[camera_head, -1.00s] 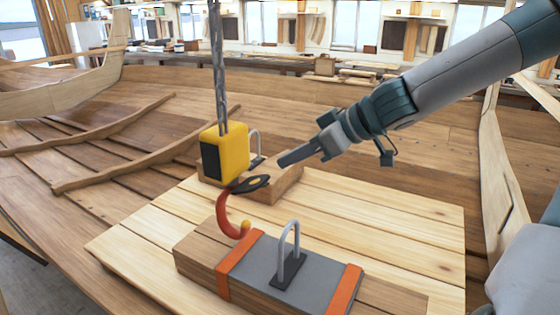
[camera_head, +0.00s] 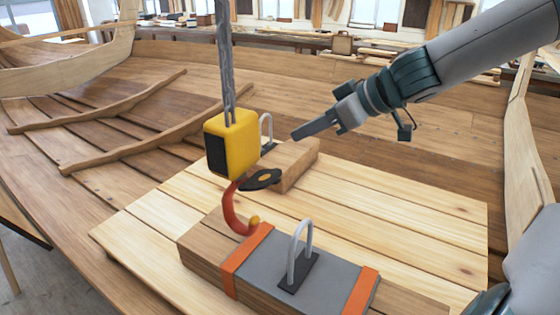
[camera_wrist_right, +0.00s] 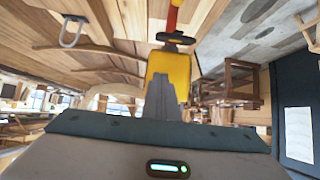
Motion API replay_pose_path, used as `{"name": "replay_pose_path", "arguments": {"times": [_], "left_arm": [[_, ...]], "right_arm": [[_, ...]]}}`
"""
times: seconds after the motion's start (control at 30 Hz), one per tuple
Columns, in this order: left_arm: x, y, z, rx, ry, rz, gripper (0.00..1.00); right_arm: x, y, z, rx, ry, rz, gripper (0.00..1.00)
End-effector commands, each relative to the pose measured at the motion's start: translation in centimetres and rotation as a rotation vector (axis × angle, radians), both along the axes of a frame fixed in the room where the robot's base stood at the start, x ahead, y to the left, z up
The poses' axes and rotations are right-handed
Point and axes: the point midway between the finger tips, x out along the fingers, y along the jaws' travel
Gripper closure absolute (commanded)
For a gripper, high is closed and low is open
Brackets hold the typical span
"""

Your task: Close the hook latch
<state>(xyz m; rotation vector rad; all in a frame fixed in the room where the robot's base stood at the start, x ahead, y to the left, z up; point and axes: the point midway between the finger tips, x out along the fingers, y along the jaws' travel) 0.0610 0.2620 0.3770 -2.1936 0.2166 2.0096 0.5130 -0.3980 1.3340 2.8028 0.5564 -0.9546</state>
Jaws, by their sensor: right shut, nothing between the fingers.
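A yellow hook block (camera_head: 232,142) with a black side hangs from a steel cable. Below it is a red-orange hook (camera_head: 233,208) with a small golden tip. The black latch (camera_head: 262,179) sticks out to the right below the block, apart from the hook tip. My right gripper (camera_head: 296,134) is shut and empty, above and right of the latch, with a visible gap. In the right wrist view its fingers (camera_wrist_right: 164,100) overlap the yellow block (camera_wrist_right: 178,66), with the dark latch (camera_wrist_right: 176,39) and red hook (camera_wrist_right: 173,15) above. My left gripper is not in view.
A timber load (camera_head: 205,262) with a grey plate, orange straps and a metal shackle (camera_head: 302,250) lies below the hook. A smaller wooden block (camera_head: 300,165) with another shackle (camera_head: 266,130) sits behind. Pale planks (camera_head: 420,220) to the right are clear.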

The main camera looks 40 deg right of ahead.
Motion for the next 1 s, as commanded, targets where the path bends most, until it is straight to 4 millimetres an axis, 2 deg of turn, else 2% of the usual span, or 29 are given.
{"name": "replay_pose_path", "arguments": {"times": [0.27, 0.53, 1.0], "left_arm": [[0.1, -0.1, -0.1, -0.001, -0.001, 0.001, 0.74], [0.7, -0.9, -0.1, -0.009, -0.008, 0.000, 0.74], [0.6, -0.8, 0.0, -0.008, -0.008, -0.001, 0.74]], "right_arm": [[0.9, 0.4, -0.8, 0.002, 0.002, 0.002, 1.00], [3.1, 1.3, -2.7, 0.003, 0.003, 0.002, 1.00], [6.8, 2.8, -5.8, 0.001, 0.003, 0.000, 1.00]]}}
